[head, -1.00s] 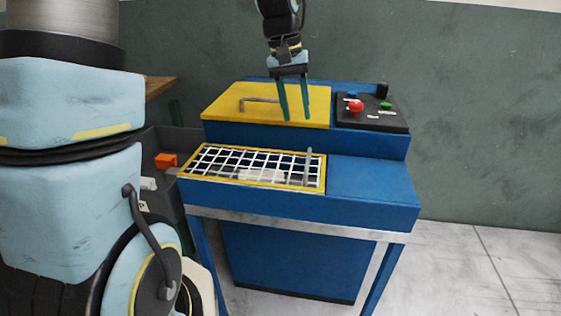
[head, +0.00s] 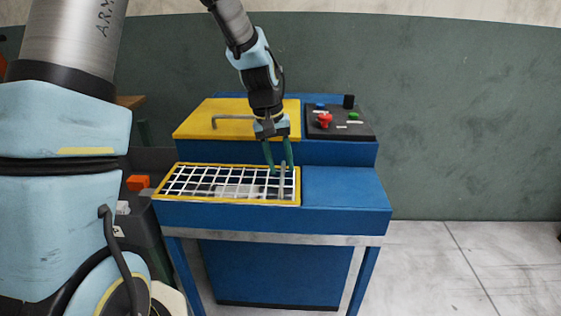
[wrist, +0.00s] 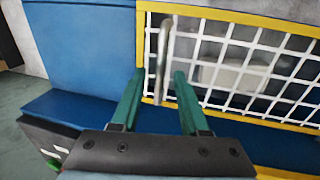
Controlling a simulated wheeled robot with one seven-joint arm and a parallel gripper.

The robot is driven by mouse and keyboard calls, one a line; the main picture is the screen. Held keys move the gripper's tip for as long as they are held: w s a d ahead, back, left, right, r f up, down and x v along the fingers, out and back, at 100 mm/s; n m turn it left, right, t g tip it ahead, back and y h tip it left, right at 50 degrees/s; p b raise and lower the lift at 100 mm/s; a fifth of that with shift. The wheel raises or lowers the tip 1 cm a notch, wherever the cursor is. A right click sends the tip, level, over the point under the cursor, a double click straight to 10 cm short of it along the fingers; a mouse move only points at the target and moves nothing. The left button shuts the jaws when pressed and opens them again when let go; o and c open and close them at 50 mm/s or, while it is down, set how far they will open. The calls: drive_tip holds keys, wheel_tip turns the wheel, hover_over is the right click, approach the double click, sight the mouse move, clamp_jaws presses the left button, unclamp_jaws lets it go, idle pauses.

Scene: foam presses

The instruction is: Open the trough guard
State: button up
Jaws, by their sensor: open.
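The trough guard (head: 212,203) is a white wire grid in a yellow frame, lying flat and closed over the trough on the blue machine. It also shows in the wrist view (wrist: 232,14). A grey upright bar handle (head: 283,183) stands near its right end; in the wrist view the handle (wrist: 162,55) rises between and beyond my fingertips. My gripper (head: 278,168) is open, its green fingers pointing down over the guard's right end. In the wrist view my gripper (wrist: 158,78) has a finger on each side of the handle's line. Whether they touch it I cannot tell.
A yellow lid (head: 245,112) with a grey handle lies behind the guard. A black control panel (head: 345,124) with red, green and blue buttons is at right. The blue top (head: 345,190) right of the guard is bare. A pale block shows under the grid.

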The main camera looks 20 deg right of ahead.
drive_tip(key=shift+c, duration=0.3)
clamp_jaws()
idle(1.1)
